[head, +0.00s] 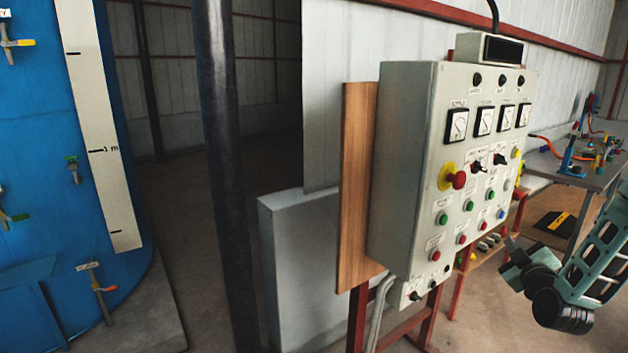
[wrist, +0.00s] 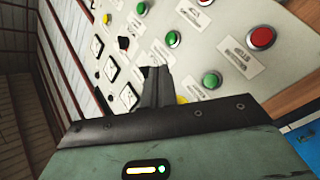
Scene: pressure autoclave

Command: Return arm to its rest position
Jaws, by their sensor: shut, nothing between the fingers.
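My gripper (head: 510,246) shows at the right of the head view, in front of the lower right side of the grey control panel (head: 406,160). In the wrist view the dark fingers of my gripper (wrist: 155,84) are together, with nothing between them. They point toward the panel face, which carries green and red buttons. Whether the fingertips touch the panel cannot be told. My arm comes in from the right edge of the head view, bent at a dark joint.
A red emergency knob (head: 459,180) sticks out of the panel. A dark post (head: 223,180) and a blue tank (head: 40,130) stand to the left. A workbench (head: 600,178) with tools stands behind my arm. Floor shows between tank and panel.

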